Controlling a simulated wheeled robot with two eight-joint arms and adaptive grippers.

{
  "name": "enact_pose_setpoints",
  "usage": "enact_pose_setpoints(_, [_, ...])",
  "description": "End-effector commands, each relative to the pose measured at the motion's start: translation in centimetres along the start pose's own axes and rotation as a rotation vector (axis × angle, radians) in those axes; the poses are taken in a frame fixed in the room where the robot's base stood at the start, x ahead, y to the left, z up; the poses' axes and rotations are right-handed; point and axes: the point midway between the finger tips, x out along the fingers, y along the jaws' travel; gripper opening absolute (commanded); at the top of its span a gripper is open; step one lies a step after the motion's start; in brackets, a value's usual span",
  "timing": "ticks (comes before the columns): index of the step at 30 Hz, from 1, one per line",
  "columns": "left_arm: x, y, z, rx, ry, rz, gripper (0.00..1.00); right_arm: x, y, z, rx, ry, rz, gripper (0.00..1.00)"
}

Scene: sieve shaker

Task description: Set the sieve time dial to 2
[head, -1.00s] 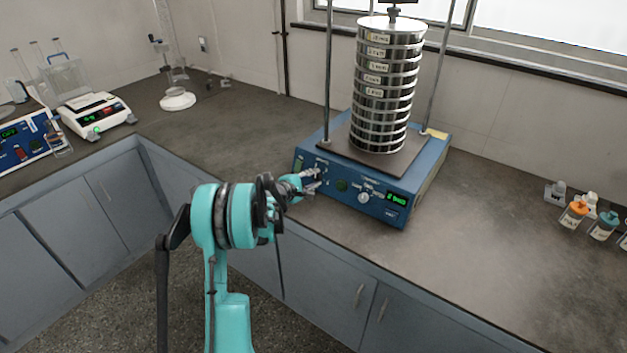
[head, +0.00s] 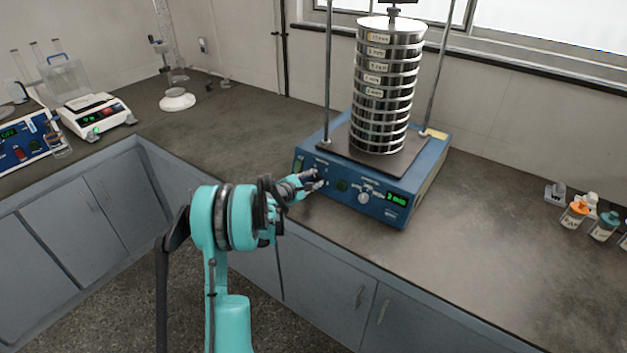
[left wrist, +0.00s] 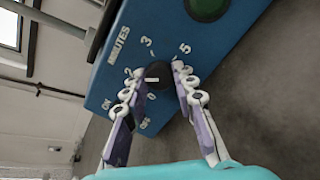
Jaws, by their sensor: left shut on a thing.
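The sieve time dial (left wrist: 157,74) is a small black knob on the blue front panel, with a white pointer line across it. The pointer lies roughly toward the printed 2 (left wrist: 128,72); I cannot tell if it is exactly on it. The marks 0, 3 and 5 and the word MINUTES are printed around the dial. My left gripper (left wrist: 157,70) is shut on the dial, one finger on each side. In the head view my left gripper (head: 316,181) is at the left of the shaker's front panel and hides the dial. My right gripper is not in view.
The blue sieve shaker (head: 425,180) carries a tall stack of metal sieves (head: 385,85) between upright rods. Small bottles (head: 575,213) stand far right; the bench between is clear.

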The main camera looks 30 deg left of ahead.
Motion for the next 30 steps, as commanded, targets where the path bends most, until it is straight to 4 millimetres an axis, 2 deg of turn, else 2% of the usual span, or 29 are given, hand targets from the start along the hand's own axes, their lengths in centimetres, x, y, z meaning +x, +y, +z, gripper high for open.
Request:
enact_pose_setpoints(5, [0.0, -0.1, -0.1, 0.002, 0.001, -0.001, 0.00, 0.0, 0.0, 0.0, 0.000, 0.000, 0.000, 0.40])
enact_pose_setpoints(6, [0.0, -0.1, -0.1, 0.002, 0.001, -0.002, 0.29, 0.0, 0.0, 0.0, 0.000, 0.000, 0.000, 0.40])
enact_pose_setpoints(8, [0.0, -0.1, -0.1, 0.002, 0.001, -0.002, 0.45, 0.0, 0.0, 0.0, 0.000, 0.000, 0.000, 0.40])
enact_pose_setpoints(9, [0.0, -0.1, -0.1, 0.002, 0.001, -0.001, 0.48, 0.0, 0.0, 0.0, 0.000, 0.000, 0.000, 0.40])
enact_pose_setpoints(20, [-0.6, 0.0, -0.1, 0.001, 0.001, 0.000, 0.48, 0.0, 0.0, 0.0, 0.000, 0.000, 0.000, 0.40])
enact_pose_setpoints(23, [-2.0, 0.1, -0.1, 0.001, 0.002, 0.001, 0.48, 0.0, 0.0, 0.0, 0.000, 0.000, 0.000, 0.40])
enact_pose_setpoints(30, [-7.2, 0.0, -0.1, 0.001, 0.003, 0.001, 0.48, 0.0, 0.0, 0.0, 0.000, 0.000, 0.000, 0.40])
